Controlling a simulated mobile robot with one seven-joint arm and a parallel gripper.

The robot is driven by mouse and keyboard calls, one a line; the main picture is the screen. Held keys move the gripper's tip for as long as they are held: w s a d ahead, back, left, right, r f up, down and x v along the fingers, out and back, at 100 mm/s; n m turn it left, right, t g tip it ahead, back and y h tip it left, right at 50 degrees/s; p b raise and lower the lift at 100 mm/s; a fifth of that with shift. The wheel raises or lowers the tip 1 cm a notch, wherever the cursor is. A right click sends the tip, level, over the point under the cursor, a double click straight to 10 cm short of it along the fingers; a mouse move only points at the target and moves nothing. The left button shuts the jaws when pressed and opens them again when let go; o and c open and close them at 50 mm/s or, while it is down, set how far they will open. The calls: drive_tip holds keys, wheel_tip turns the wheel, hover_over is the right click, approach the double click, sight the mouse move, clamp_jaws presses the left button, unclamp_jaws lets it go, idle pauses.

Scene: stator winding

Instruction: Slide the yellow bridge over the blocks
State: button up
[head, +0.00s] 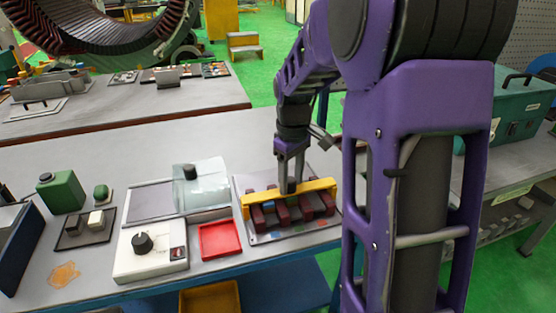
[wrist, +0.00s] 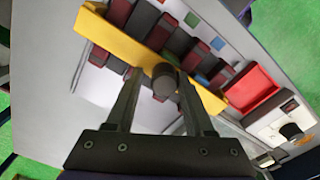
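The yellow bridge (head: 262,195) is a long bar with a dark round knob (wrist: 165,82) at its middle. It lies across the row of dark red blocks (head: 281,211), toward their back end in the head view. In the wrist view, the yellow bridge (wrist: 118,42) runs diagonally, and most of the block row (wrist: 177,41) shows on its upper right side. My gripper (head: 290,182) points down at the knob. In the wrist view, my gripper (wrist: 160,77) has its fingers on either side of the knob, with a gap visible at the left finger.
The blocks stand on a grey plate (head: 265,238) with coloured squares. A red tray (head: 220,241) and a white box with a black knob (head: 150,250) are to the left. A clear cover (head: 205,188) stands close behind the tray. A teal case (head: 515,110) is far right.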

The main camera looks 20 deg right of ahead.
drive_tip(key=shift+s+a+r+p, duration=0.1)
drive_tip(key=shift+a+r+p, duration=0.05)
drive_tip(key=shift+r+p, duration=1.25)
drive_tip(key=shift+a+r+p, duration=0.1)
drive_tip(key=shift+r+p, duration=1.05)
drive_tip(key=shift+r, duration=0.4)
